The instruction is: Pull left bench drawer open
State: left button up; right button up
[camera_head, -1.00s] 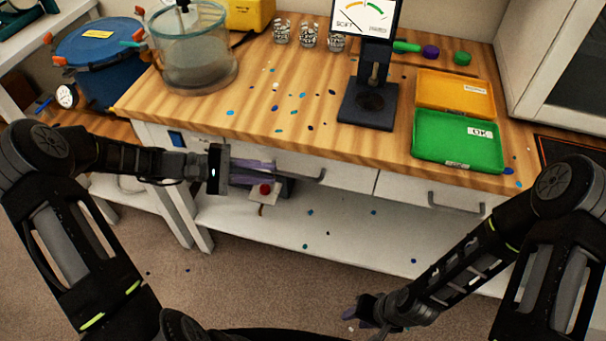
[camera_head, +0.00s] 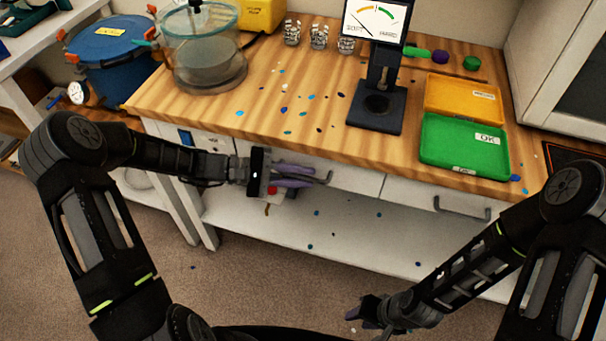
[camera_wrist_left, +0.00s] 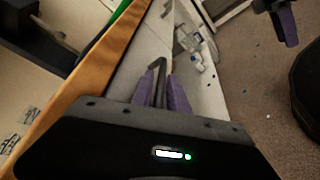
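The left bench drawer (camera_head: 345,176) is shut under the bench top, its front partly hidden by my left arm. Its grey bar handle (camera_head: 327,178) shows just beyond the purple fingertips of my left gripper (camera_head: 296,176). In the left wrist view the handle (camera_wrist_left: 159,68) runs in between the two fingers of that gripper (camera_wrist_left: 160,92). The fingers stand apart, one on each side of the bar; whether they touch it is unclear. My right gripper (camera_head: 362,310) hangs low over the floor, away from the bench, its finger gap not clear.
The right drawer, with its handle (camera_head: 462,208), is shut. On the bench top (camera_head: 290,125) stand a clear vessel (camera_head: 205,60), a dial gauge stand (camera_head: 376,100), a yellow tray (camera_head: 465,98) and a green tray (camera_head: 462,145). A lower shelf (camera_head: 360,230) lies below the drawers.

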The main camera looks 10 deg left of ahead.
pick_arm(q)
jog(key=shift+d, duration=0.15)
jog(key=shift+c, duration=0.3)
grip_shut()
dwell(1.1)
